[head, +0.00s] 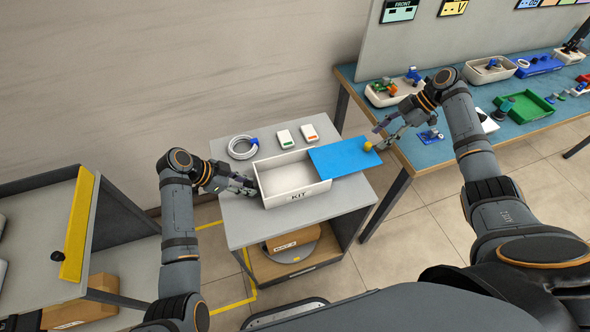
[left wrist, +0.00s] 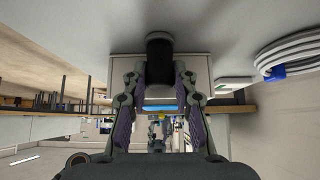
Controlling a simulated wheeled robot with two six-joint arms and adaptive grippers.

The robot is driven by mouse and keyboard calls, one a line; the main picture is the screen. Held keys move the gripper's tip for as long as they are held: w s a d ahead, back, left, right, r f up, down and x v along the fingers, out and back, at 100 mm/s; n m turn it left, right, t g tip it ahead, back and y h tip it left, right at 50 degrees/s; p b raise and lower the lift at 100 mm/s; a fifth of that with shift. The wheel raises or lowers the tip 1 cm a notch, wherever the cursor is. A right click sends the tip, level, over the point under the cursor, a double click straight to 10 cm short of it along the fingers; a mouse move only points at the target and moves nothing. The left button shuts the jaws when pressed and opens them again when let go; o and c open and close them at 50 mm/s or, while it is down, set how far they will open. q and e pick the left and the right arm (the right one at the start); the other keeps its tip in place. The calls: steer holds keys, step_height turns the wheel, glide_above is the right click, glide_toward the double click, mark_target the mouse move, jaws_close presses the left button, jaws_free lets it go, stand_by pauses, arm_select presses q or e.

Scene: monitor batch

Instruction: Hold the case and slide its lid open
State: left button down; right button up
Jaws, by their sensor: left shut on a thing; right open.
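The white case (head: 297,192), marked KIT, stands on the grey stand top, and its open part looks empty inside. Its blue lid (head: 345,157) reaches far out past the right end of the case and still overlaps that end. A yellow knob (head: 367,145) sits at the lid's right end. My left gripper (head: 248,186) is shut on the dark handle (left wrist: 160,58) at the case's left end; the case (left wrist: 200,68) shows behind it in the left wrist view. My right gripper (head: 382,140) is open, just right of the knob; whether it touches is unclear.
A coiled white cable (head: 243,147) and two small white devices (head: 285,138) (head: 309,132) lie behind the case. A blue-topped bench (head: 430,152) with trays and parts stands right. A cart (head: 120,232) stands left. A cardboard box (head: 292,240) is on the shelf below.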

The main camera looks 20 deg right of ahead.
steer(key=v, duration=0.8)
steer(key=shift+f, duration=0.1)
stand_by(0.3)
arm_select(q)
steer(key=c, duration=1)
jaws_free()
steer(key=shift+r, duration=0.1)
